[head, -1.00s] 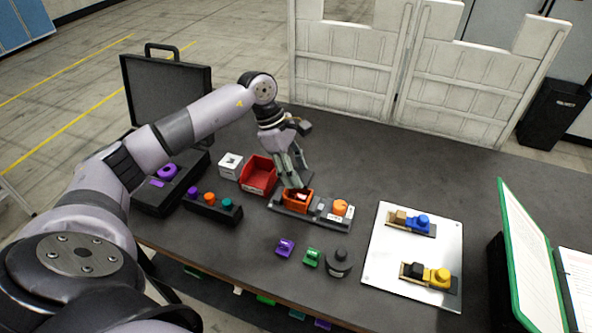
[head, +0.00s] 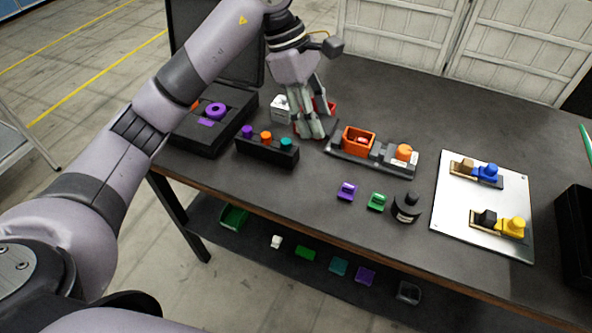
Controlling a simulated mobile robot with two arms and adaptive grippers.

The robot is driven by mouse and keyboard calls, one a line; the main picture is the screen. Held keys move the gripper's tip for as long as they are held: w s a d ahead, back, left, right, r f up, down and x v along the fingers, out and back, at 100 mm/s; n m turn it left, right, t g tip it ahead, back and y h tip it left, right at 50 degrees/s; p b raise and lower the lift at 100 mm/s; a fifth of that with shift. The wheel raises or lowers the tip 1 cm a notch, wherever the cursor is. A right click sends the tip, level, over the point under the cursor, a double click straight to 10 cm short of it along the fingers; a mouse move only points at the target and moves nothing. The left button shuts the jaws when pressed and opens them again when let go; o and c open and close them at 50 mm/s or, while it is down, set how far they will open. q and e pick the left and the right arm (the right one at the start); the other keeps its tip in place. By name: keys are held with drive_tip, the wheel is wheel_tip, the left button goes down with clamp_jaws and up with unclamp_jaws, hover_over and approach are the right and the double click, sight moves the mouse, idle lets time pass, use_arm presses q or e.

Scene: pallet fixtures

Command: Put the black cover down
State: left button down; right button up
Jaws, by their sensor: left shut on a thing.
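My left gripper (head: 314,131) is shut on a dark flat piece, which looks like the black cover (head: 330,127). The cover is at the fingertips, low near the tabletop; I cannot tell whether it touches the table. The fingers hide part of it. An open orange box (head: 357,141) with a pinkish thing inside sits on the grey fixture base to the right of the gripper. My right gripper is not in view.
A red bin (head: 332,107) is partly hidden behind the gripper, beside a white block (head: 279,110). A black rack (head: 268,150) with coloured pegs stands at left. A purple piece (head: 347,191), a green piece (head: 377,201) and a black round piece (head: 405,208) lie in front.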

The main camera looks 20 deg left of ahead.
use_arm(q)
drive_tip(key=p, duration=0.1)
hover_over(317, 183)
drive_tip(key=a, duration=0.1)
wheel_tip(317, 183, down, 7)
drive_tip(key=f, duration=0.3)
drive_tip(key=f+p, duration=0.1)
drive_tip(key=shift+a+f, duration=0.25)
drive_tip(key=shift+f, duration=0.65)
wheel_tip(317, 183, down, 3)
drive_tip(key=shift+f+p, duration=0.2)
drive_tip(key=shift+p, duration=0.4)
drive_tip(key=shift+f, duration=0.25)
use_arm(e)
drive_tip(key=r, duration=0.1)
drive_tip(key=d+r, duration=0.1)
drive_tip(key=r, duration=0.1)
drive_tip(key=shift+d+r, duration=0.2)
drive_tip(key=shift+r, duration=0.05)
